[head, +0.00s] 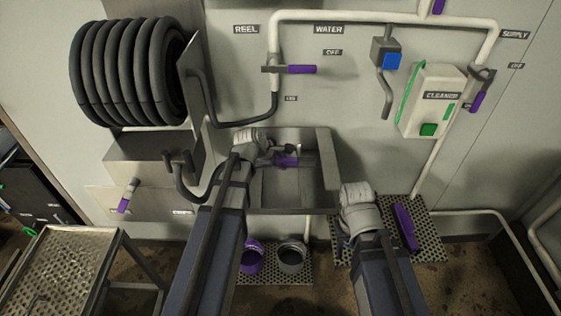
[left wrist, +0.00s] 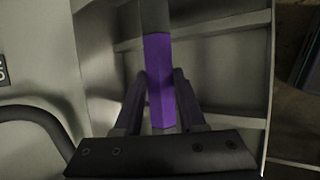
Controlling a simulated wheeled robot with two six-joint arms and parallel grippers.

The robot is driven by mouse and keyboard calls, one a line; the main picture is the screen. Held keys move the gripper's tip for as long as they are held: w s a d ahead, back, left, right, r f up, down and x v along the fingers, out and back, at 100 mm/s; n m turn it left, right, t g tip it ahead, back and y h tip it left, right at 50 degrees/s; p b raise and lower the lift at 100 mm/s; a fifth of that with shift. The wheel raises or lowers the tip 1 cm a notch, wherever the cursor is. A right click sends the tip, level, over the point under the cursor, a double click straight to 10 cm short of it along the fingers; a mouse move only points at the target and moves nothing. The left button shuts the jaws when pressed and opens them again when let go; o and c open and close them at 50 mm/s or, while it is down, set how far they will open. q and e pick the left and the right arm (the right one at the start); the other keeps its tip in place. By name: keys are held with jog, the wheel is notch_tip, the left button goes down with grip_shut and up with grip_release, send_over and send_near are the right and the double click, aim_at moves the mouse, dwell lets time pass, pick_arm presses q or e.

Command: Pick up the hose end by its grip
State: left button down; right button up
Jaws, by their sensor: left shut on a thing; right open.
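My left gripper (head: 275,156) is shut on the grip. My right gripper (head: 345,235) points down over the perforated platform at the right; its fingers are mostly hidden by its wrist, and it holds nothing that I can see.
A black hose reel (head: 130,70) hangs at upper left. A purple-handled water valve (head: 300,69) is on the white pipe. The cleaner dispenser (head: 430,100) is at right. Purple and grey buckets (head: 291,257) stand below, and a purple object (head: 406,226) lies on the perforated platform (head: 425,213). A metal cart (head: 60,265) stands lower left.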

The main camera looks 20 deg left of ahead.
aim_at(280, 161)
pick_arm(q)
jog(key=shift+r+p, duration=3.75)
jog(key=shift+r, duration=0.6)
notch_tip(280, 161, down, 4)
jog(key=b, duration=0.3)
jog(key=shift+r+b, duration=0.1)
jog(key=shift+b, duration=0.25)
jog(key=shift+r, duration=0.15)
pick_arm(e)
notch_tip(280, 161, up, 5)
jog(key=shift+r, duration=0.15)
